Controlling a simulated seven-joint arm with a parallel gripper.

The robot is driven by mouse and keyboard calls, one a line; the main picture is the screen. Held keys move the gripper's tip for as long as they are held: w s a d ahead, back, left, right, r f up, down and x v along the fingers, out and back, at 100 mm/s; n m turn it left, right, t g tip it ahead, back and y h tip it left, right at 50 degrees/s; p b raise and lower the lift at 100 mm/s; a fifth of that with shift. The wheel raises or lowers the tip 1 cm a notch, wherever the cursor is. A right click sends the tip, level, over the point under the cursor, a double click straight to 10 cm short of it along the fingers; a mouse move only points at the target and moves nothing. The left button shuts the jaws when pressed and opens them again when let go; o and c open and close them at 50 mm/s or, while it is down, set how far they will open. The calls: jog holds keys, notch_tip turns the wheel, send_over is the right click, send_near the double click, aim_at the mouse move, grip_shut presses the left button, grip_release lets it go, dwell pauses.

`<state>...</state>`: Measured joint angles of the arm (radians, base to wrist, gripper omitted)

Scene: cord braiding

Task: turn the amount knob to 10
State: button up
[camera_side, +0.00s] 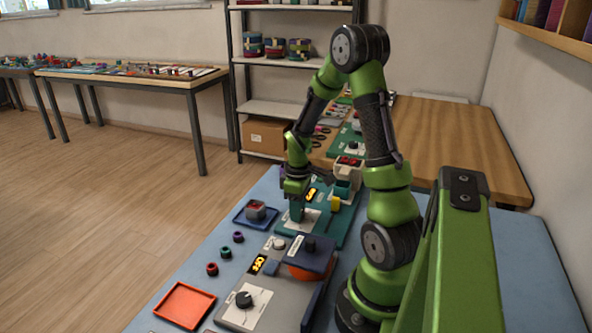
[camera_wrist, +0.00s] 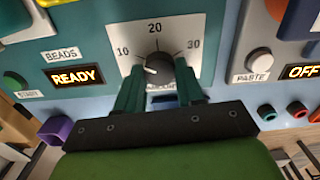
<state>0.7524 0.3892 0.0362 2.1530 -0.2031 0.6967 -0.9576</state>
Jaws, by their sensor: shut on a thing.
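The amount knob (camera_wrist: 158,62) is dark and round, on a white dial plate (camera_wrist: 181,25) marked 10, 20 and 30. Its pale pointer mark faces left, on the side of the 10 and a little below that number. My gripper (camera_wrist: 160,80) is shut on the knob, one teal finger on each side. The fingers hide the lower part of the dial and its label. In the side view my gripper (camera_side: 297,208) reaches down to the white plate on the teal machine (camera_side: 330,222), and the knob is hidden there.
Left of the dial, the BEADS display (camera_wrist: 75,76) reads READY, with a green START button (camera_wrist: 14,82). Right of it, a grey PASTE machine (camera_wrist: 262,43) has a display (camera_wrist: 303,71) reading OFF. Small coloured cups (camera_side: 238,237) and an orange tray (camera_side: 184,305) lie on the blue table.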

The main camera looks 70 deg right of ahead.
jog(key=o, duration=1)
jog(key=shift+o, duration=0.2)
jog(key=shift+r, duration=0.1)
notch_tip(320, 180, up, 17)
jog(key=s+a+r+m+t+y, duration=0.1)
jog(key=a+r+m+t, duration=0.1)
jog(key=a, duration=1.1)
jog(key=s+a+r+m+t+y, duration=0.1)
jog(key=a+t, duration=0.4)
jog(key=a, duration=0.7)
notch_tip(320, 180, up, 2)
jog(key=shift+a+r+m, duration=0.1)
jog(key=shift+a+m, duration=0.3)
jog(key=shift+m, duration=0.5)
